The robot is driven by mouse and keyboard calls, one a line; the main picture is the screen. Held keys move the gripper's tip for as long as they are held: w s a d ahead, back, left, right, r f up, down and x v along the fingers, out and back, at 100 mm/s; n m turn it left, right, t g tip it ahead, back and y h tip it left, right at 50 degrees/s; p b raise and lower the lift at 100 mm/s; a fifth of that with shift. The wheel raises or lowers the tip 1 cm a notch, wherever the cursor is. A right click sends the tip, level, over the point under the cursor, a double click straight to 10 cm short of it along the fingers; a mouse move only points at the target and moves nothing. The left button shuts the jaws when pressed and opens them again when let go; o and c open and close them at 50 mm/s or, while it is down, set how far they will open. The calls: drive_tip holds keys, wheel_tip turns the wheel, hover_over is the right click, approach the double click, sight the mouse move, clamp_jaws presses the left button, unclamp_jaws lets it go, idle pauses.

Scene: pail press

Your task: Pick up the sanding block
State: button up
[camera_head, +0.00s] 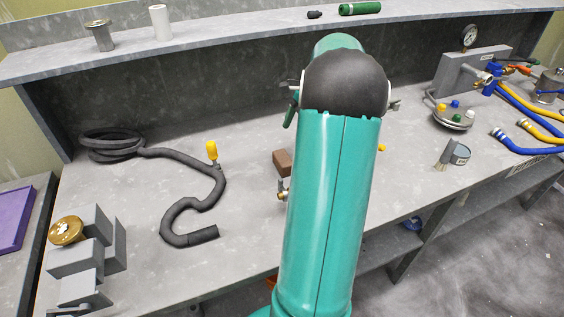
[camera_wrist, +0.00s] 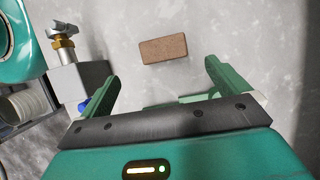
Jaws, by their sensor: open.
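The sanding block is a small brown block. In the head view the sanding block (camera_head: 283,162) lies on the grey bench just left of my green arm, which may hide part of it. In the wrist view the whole sanding block (camera_wrist: 163,49) lies flat on the grey surface, beyond my fingertips and roughly between their lines. My gripper (camera_wrist: 160,80) is open, with a green finger on each side and nothing between them. The fingers do not touch the block. In the head view my arm hides most of the gripper.
A grey block with a brass fitting (camera_wrist: 76,70) stands close to the left finger in the wrist view. On the bench, a black hose (camera_head: 190,165) lies left, and a gauge box (camera_head: 468,72) with coloured hoses stands right.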

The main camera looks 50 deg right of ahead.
sight(284, 157)
drive_tip(key=x, duration=0.5)
drive_tip(key=shift+d+x, duration=0.15)
drive_tip(key=shift+x, duration=1.4)
drive_tip(key=shift+d+x, duration=0.15)
drive_tip(key=shift+x, duration=1.4)
drive_tip(key=shift+w, duration=0.15)
drive_tip(key=c, duration=1)
drive_tip(key=shift+c, duration=0.2)
